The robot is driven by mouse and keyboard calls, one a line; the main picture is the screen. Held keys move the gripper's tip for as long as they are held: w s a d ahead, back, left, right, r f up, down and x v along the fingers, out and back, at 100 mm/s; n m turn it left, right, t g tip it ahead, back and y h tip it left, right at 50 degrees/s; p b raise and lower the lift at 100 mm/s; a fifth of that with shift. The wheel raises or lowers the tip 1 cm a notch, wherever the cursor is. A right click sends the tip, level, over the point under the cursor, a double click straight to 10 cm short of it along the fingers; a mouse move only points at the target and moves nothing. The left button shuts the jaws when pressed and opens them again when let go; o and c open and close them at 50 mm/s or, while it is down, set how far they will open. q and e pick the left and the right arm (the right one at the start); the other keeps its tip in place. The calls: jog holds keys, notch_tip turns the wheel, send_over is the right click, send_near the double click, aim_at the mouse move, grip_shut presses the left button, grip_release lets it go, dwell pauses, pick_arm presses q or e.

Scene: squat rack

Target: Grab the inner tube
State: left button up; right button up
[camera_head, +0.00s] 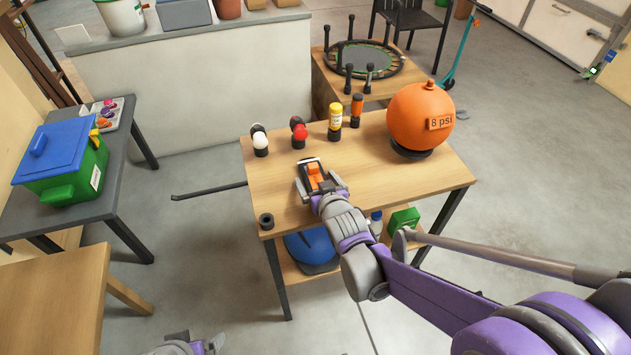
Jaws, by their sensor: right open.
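My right gripper (319,181) is open over the middle of the wooden table (410,179), its grey fingers to either side of a small black and orange object (315,172). I cannot tell whether the fingers touch it. No thing is clearly recognisable as an inner tube; a small dark ring (266,221) lies at the table's near left corner, and I cannot tell whether either of these is the tube. Part of my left gripper (197,346) shows at the bottom edge; its jaws are not clear.
An orange ball marked "8 psi" (415,112) sits on the right. A yellow bottle (335,121), an orange-capped cylinder (357,110), and red (299,134) and white (260,141) topped items stand behind the gripper. A green bin (62,178) stands on the left table.

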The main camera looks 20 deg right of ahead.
jog(key=c, duration=1.5)
